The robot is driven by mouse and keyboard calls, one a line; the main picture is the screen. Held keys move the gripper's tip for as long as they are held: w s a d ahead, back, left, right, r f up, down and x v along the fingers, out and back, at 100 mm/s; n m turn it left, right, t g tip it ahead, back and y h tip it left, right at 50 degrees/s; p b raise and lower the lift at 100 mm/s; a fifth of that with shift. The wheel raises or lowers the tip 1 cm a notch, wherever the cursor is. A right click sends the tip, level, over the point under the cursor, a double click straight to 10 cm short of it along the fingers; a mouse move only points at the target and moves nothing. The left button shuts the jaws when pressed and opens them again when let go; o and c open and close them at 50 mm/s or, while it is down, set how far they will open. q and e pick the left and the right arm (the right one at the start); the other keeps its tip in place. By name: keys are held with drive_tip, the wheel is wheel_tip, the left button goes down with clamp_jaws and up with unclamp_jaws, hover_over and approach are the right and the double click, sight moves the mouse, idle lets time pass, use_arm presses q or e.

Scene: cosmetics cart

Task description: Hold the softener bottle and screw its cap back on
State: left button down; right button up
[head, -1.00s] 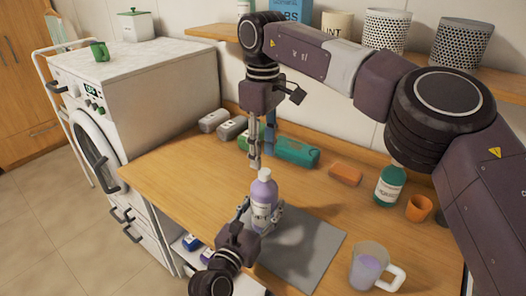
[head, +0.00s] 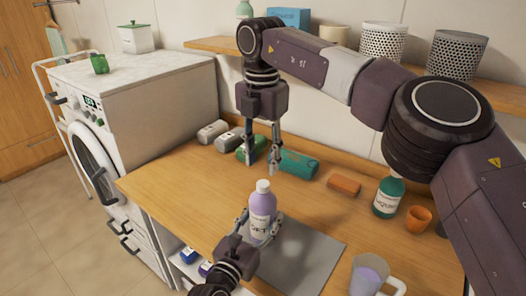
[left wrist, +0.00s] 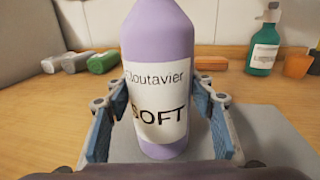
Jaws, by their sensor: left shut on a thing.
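The softener bottle (head: 262,208) is purple with a white label and stands upright on the grey mat (head: 305,262). A white cap (head: 263,186) sits on its top in the head view; how tightly it sits cannot be told. My left gripper (head: 262,232) is shut on the bottle's body from the front. The left wrist view shows its fingers on both sides of the bottle (left wrist: 160,85), whose top is cut off there. My right gripper (head: 262,160) points down above and behind the cap, its fingers apart and empty.
A teal container (head: 299,164) and an orange block (head: 344,184) lie at the back. A green bottle (head: 387,198), an orange cup (head: 419,215) and a clear jug (head: 368,274) with purple liquid stand at the right. A washing machine (head: 140,110) stands left. The left tabletop is clear.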

sight(263, 183)
drive_tip(key=n, duration=0.5)
drive_tip(key=shift+r, duration=0.2)
drive_tip(key=n, duration=0.5)
drive_tip(key=shift+r, duration=0.2)
drive_tip(key=n, duration=0.5)
drive_tip(key=shift+d+r+n, duration=0.1)
drive_tip(key=shift+r+n, duration=0.1)
drive_tip(key=shift+n, duration=0.1)
drive_tip(key=n, duration=0.6)
drive_tip(key=shift+s+r+n, duration=0.1)
drive_tip(key=shift+r+n, duration=0.2)
drive_tip(key=shift+f, duration=0.1)
drive_tip(key=shift+f, duration=3.95)
drive_tip(key=shift+c, duration=0.2)
